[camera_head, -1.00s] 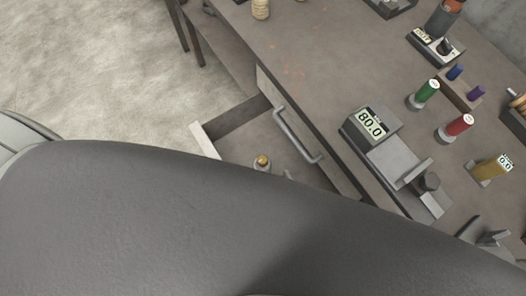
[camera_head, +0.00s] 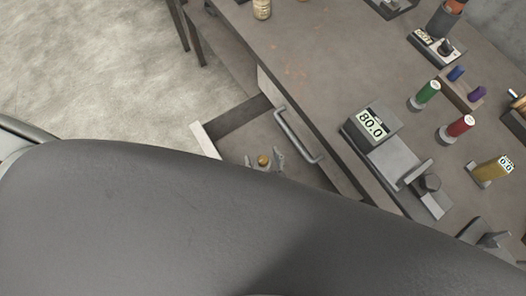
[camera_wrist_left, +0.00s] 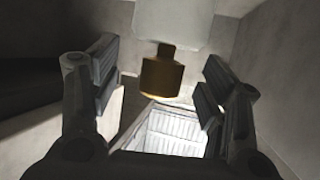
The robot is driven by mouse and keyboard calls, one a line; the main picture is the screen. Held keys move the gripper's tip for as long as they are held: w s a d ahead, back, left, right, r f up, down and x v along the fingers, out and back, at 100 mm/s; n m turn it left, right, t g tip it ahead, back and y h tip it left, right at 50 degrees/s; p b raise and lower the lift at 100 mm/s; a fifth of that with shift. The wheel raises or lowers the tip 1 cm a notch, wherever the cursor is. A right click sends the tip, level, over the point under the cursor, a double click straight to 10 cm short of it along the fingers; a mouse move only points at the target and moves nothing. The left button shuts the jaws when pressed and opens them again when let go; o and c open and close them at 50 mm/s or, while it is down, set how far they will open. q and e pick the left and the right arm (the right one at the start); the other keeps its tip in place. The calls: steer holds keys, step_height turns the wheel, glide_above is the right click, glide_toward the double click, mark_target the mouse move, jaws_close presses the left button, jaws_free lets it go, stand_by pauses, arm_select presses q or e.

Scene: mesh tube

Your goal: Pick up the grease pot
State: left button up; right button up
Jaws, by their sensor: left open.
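A small brass-coloured pot (camera_head: 263,160), which looks like the grease pot, stands in the open drawer; most of it is hidden behind my dark arm. In the left wrist view the brass piece (camera_wrist_left: 162,78) shows between the fingers, just under a pale block-like shape (camera_wrist_left: 175,22). My left gripper (camera_head: 265,157) is in the drawer, with its fingertips at either side of the brass top. In the wrist view the left gripper (camera_wrist_left: 160,65) is open, with clear gaps to the brass piece on both sides. My right gripper is not in view.
The drawer handle (camera_head: 297,135) and bench edge lie close to the right of the gripper. On the bench stand a box reading 80.0 (camera_head: 371,124), a green cylinder (camera_head: 428,92), a red cylinder (camera_head: 460,126) and a yellow block (camera_head: 492,169). Drawer walls surround the gripper.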

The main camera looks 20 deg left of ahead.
arm_select(q)
steer(key=shift+w+a+f, duration=0.1)
steer(key=shift+w+a, duration=0.05)
jaws_close()
stand_by(0.4)
